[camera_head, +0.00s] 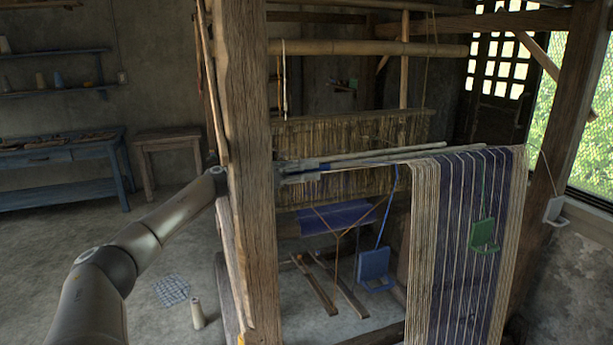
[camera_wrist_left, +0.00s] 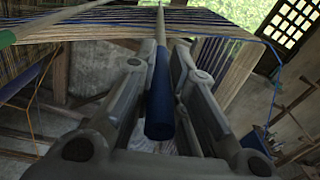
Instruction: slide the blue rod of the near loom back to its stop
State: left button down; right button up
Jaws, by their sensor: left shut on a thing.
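The near loom stands around a thick wooden post (camera_head: 250,120), with striped blue and tan warp (camera_head: 468,230) draped over its right part. My left arm comes in from the left and passes behind this post. My left gripper (camera_head: 318,167) is at the left end of long, pale rods that run right to the warp. In the left wrist view, the blue rod (camera_wrist_left: 160,112) lies between the gripper's two fingers, which are shut on it. Its blue end points toward the camera, and a paler length runs away under the warp threads. My right gripper is in neither view.
A blue paddle (camera_head: 374,265) and a green paddle (camera_head: 483,235) hang below the gripper's level. A reed-like panel (camera_head: 345,145) stands behind the gripper. A blue bench (camera_head: 60,160) and a stool (camera_head: 165,140) stand at the back left. A cone (camera_head: 198,313) is on the floor.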

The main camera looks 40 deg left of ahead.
aim_at(292, 173)
pick_arm(q)
jog(key=shift+s+d, duration=0.1)
jog(key=shift+d, duration=0.05)
jog(key=shift+a+f, duration=0.1)
jog(key=shift+a, duration=0.1)
jog(key=c, duration=1.7)
grip_release()
jog(key=shift+w+a+f, duration=0.25)
jog(key=shift+w+a, duration=0.05)
jog(key=shift+a, duration=0.1)
jog(key=shift+c, duration=0.2)
jog(key=shift+o, duration=1.1)
jog(key=shift+d, duration=0.1)
jog(key=shift+o, duration=0.5)
jog(key=shift+s, duration=0.1)
jog(key=v, duration=0.3)
jog(key=shift+s+a, duration=0.25)
jog(key=shift+a, duration=0.05)
jog(key=shift+v, duration=1.85)
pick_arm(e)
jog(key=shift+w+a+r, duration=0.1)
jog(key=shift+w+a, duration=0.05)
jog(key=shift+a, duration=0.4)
